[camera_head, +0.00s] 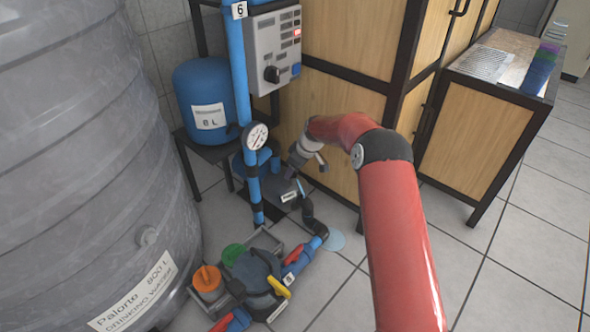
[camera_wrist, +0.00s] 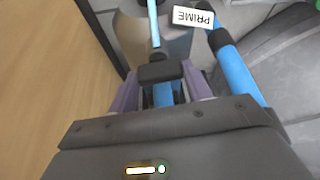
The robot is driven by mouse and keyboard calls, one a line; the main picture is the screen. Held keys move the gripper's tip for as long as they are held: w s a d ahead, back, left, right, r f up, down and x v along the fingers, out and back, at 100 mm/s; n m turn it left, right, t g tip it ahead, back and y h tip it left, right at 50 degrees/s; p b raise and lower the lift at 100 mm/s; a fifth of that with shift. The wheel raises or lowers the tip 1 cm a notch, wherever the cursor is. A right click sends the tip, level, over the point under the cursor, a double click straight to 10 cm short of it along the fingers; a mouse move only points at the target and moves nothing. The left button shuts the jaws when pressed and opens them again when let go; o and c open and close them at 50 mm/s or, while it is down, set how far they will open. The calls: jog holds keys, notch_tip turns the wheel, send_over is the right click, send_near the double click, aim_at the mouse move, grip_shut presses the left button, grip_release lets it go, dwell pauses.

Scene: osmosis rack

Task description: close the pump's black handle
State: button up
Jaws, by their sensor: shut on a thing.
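The pump (camera_head: 270,190) stands low in front of the wooden cabinet, with blue pipes and a white PRIME label (camera_wrist: 194,17) beside it. My gripper (camera_head: 297,183) is down at the pump, small and partly hidden by my own wrist in the head view. In the wrist view my gripper (camera_wrist: 162,92) has its two purple-grey fingers on either side of the black handle (camera_wrist: 160,72), shut on it. A blue pipe shows just under and beyond the handle. The handle's exact angle is hard to tell.
A large grey water tank (camera_head: 80,150) fills the left. A blue 8 L tank (camera_head: 205,85), a grey control box (camera_head: 272,48) and a gauge (camera_head: 256,136) stand behind. A second pump unit with a yellow handle (camera_head: 278,287) lies in front. The tiled floor at right is clear.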

jog(key=m, duration=0.2)
jog(key=m+t+h, duration=0.1)
jog(key=shift+s+a+m, duration=0.15)
jog(key=shift+m, duration=0.25)
jog(key=m+t+h, duration=0.1)
jog(key=m, duration=0.2)
jog(key=shift+a+m, duration=0.1)
jog(key=shift+m, duration=0.2)
jog(key=m+h, duration=0.1)
jog(key=m, duration=0.2)
jog(key=shift+a+r+m, duration=0.1)
jog(key=shift+m, duration=0.2)
jog(key=shift+m+h+p, duration=0.3)
jog(key=shift+m+h, duration=0.7)
jog(key=shift+m, duration=1)
jog(key=o, duration=1)
